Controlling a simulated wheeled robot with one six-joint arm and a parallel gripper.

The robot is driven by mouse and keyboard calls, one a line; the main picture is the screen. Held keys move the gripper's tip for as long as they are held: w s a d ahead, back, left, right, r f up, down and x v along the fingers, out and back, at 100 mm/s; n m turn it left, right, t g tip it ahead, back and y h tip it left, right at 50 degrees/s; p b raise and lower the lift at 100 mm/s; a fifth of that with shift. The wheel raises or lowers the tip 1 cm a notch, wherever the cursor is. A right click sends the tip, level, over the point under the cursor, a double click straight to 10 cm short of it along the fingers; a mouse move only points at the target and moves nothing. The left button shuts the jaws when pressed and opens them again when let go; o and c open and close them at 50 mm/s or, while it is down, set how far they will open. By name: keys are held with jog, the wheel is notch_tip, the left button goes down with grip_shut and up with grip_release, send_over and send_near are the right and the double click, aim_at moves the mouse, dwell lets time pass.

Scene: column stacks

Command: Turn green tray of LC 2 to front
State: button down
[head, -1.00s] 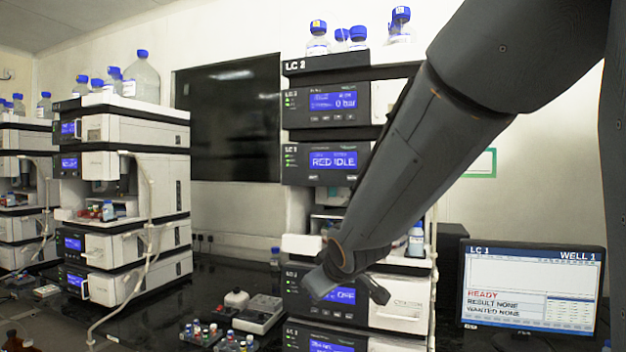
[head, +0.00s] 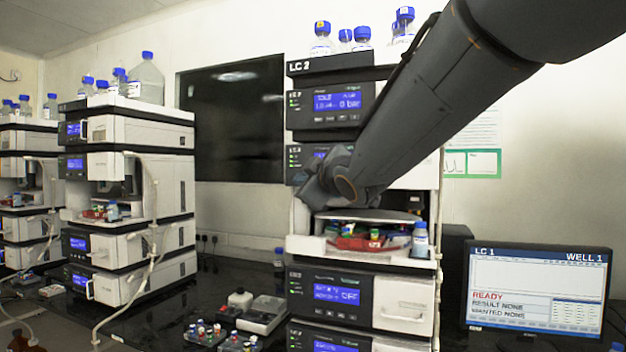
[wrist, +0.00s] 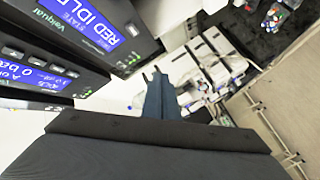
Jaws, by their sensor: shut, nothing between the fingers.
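The LC 2 stack (head: 300,67) stands right of centre in the head view. Its open bay (head: 400,252) holds a red tray (head: 358,243) at the front, with small coloured vials behind it. Green shows among them, but I cannot make out a separate green tray. My gripper (wrist: 157,76) is shut and empty in the wrist view. In the head view my wrist is above the bay, in front of the second module, and hides part of its display. In the wrist view that module's display (wrist: 98,30) reads RED IDLE.
A blue-capped bottle (head: 420,240) stands at the bay's right side. More bottles stand on top of the stack. A monitor (head: 537,300) showing LC 1, READY is at the right. Another instrument stack (head: 150,180) is at the left. Small vial racks (head: 205,333) sit on the dark bench.

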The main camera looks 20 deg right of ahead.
jog(key=w+d+p, duration=0.3)
jog(key=w+d, duration=0.2)
jog(key=w, duration=0.2)
dwell(0.3)
jog(key=shift+w+d+p, duration=0.1)
jog(key=shift+d+p, duration=0.05)
jog(key=shift+p, duration=0.15)
dwell(1.7)
jog(key=shift+w+d, duration=0.2)
jog(key=shift+w, duration=0.1)
jog(key=shift+w+d, duration=0.2)
jog(key=shift+w, duration=0.1)
dwell(0.8)
dwell(0.3)
jog(key=shift+s+a, duration=0.45)
jog(key=shift+s, duration=0.25)
jog(key=shift+s+a+b, duration=0.5)
jog(key=shift+s+a, duration=0.25)
jog(key=shift+s, duration=0.25)
jog(key=shift+s+a+b, duration=0.45)
jog(key=shift+s+a, duration=0.3)
jog(key=shift+s, duration=0.25)
